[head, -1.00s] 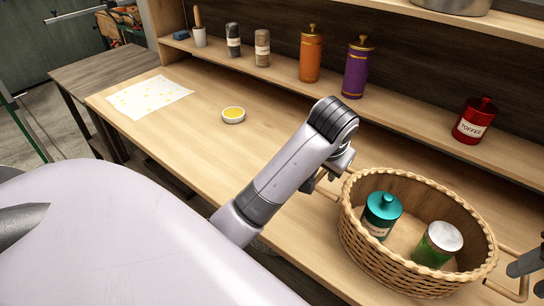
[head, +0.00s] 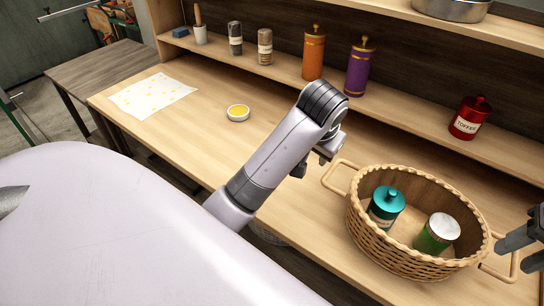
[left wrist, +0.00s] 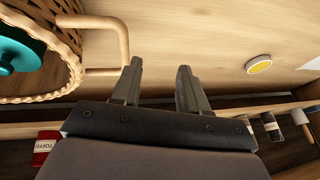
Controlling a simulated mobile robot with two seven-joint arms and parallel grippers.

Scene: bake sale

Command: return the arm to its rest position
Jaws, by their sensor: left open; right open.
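My left arm reaches over the wooden table, and its gripper (head: 314,164) hangs left of the wicker basket (head: 408,262), above the table and near the basket's left handle. In the left wrist view the two fingers (left wrist: 158,85) are apart with nothing between them. My right gripper (head: 522,250) shows only in part at the right edge of the head view, beside the basket's right handle. Its fingers are apart, and no object shows between them. The basket holds a teal-lidded tin (head: 386,207) and a green jar with a pale lid (head: 437,233).
A red toffee tin (head: 469,118), a purple canister (head: 358,72), an orange canister (head: 313,55) and spice jars (head: 265,47) stand on the back shelf. A small yellow dish (head: 238,113) and a speckled sheet (head: 152,95) lie on the table. The table between dish and basket is clear.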

